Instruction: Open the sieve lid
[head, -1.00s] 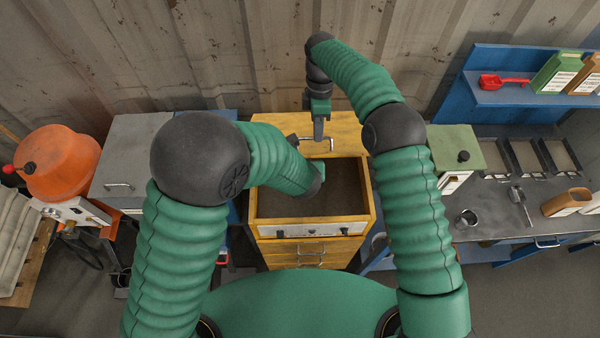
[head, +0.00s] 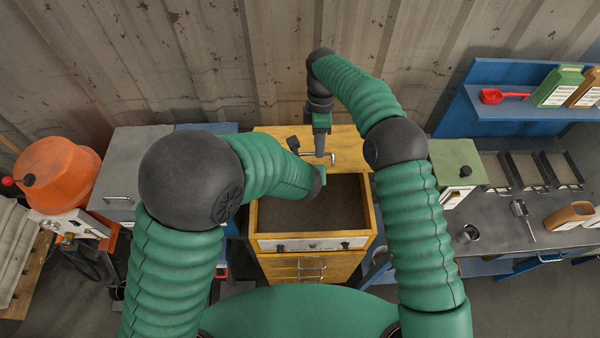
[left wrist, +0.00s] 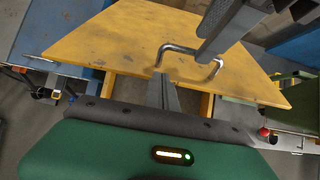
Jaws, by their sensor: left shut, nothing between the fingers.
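The sieve is a yellow wooden box (head: 262,218) with an open top and a dark inside. Its yellow lid (head: 350,143) lies at the back, behind the opening, and also shows in the left wrist view (left wrist: 120,35). A bent metal handle (left wrist: 175,47) stands on the lid. My right gripper (head: 320,150) points down at the handle; whether it grips the handle is unclear. My left gripper (left wrist: 163,93) is shut and empty, its fingertips just short of the handle. In the head view my left arm hides most of it.
Yellow drawers (head: 310,268) sit below the box. A grey box (head: 125,170) and an orange drum (head: 58,172) stand left. A green box (head: 458,162), trays and a metal cup (head: 468,234) are on the right bench. A corrugated wall (head: 250,60) closes the back.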

